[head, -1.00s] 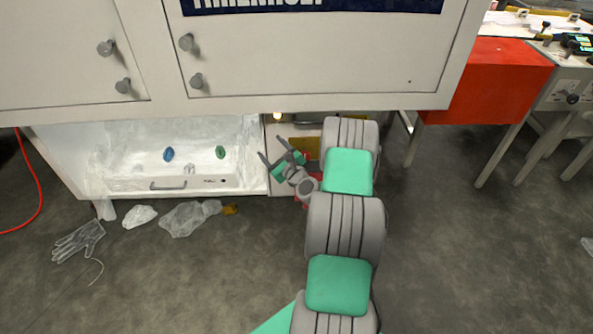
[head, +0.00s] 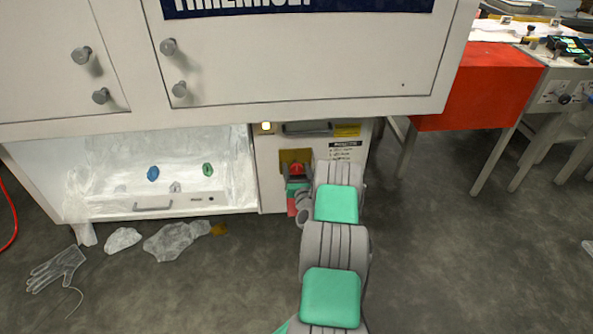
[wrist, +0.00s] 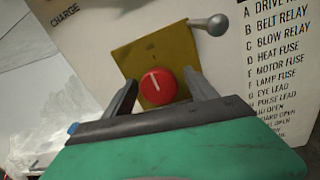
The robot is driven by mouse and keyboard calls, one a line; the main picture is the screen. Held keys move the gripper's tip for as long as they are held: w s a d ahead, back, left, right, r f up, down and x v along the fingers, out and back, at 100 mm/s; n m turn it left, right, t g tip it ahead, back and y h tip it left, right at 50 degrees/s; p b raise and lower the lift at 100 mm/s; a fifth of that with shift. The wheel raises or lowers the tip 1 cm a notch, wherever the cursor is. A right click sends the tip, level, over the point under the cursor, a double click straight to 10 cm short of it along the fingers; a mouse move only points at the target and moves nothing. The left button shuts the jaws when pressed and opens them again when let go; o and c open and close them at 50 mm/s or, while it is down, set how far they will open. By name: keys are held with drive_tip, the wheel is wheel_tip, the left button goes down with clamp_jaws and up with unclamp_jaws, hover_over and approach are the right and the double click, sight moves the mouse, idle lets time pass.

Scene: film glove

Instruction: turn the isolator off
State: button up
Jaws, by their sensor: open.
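The isolator is a round red knob (wrist: 158,86) with a white line, on a yellow plate (wrist: 140,55) fixed to a white panel. The white line stands nearly upright, leaning slightly left. In the head view the red knob (head: 296,169) is small, with the yellow plate (head: 296,155) above it, and my arm comes up from below. My gripper (wrist: 162,92) is open, its dark fingers on either side of the knob. I cannot tell whether they touch it. In the head view my gripper (head: 297,184) is just below the plate, partly hidden by my wrist.
A grey ball-ended lever (wrist: 210,24) sticks out at the plate's upper right. Printed lists (wrist: 272,60) are right of it. An open white bay (head: 165,165) lies left. A glove (head: 56,270) and crumpled film (head: 175,240) lie on the floor.

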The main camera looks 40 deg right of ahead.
drive_tip(key=c, duration=1.4)
drive_tip(key=n, duration=0.4)
drive_tip(key=shift+g, duration=0.3)
drive_tip(key=n, duration=0.4)
drive_tip(key=shift+n, duration=0.3)
drive_tip(key=n, duration=0.4)
drive_tip(key=shift+g, duration=0.4)
drive_tip(key=shift+n+h, duration=0.4)
drive_tip(key=shift+n, duration=1.8)
